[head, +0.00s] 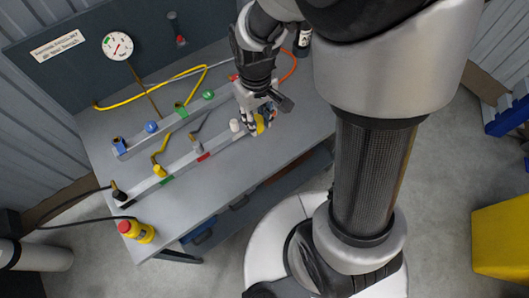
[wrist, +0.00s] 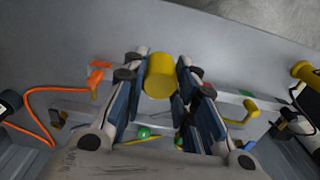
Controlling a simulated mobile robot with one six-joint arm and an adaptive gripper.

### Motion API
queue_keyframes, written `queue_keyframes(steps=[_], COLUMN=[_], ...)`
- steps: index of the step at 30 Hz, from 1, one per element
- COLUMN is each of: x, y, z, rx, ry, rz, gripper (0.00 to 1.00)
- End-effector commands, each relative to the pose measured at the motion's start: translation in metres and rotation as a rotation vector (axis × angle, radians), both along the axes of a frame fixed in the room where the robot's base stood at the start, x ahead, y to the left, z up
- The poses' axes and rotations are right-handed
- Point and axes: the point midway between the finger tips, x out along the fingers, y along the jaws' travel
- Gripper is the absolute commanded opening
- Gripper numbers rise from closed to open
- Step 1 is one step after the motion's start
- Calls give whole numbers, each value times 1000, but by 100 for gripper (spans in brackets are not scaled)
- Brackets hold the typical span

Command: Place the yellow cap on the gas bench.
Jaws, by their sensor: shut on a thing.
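The yellow cap (wrist: 160,77) is held between the two fingers of my gripper (wrist: 162,68) in the wrist view. In the head view the yellow cap (head: 260,125) shows partly, behind the fingers of my gripper (head: 261,116). The gas bench (head: 225,182) is a grey table with two raised rails of coloured fittings. My gripper is over its right part, near the right end of the front rail. I cannot tell whether the cap touches the bench or rail. In the wrist view, bare bench top (wrist: 60,40) shows around and beyond the cap.
A white knob (head: 236,125) stands just left of my gripper. A yellow-handled valve (head: 159,169) and a grey-handled valve (head: 197,142) are farther left. The bench top before the front rail is clear.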

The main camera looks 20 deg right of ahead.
Motion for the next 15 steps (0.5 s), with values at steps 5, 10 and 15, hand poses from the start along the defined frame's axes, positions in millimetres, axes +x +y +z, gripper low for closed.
queue_keyframes(steps=[5,10,15], x=[-4,-3,-3], y=[1,0,0], z=[-30,-78,-122], rx=[-1,-1,0], ry=[8,8,7], rz=[8,7,7], gripper=[11,11,11])
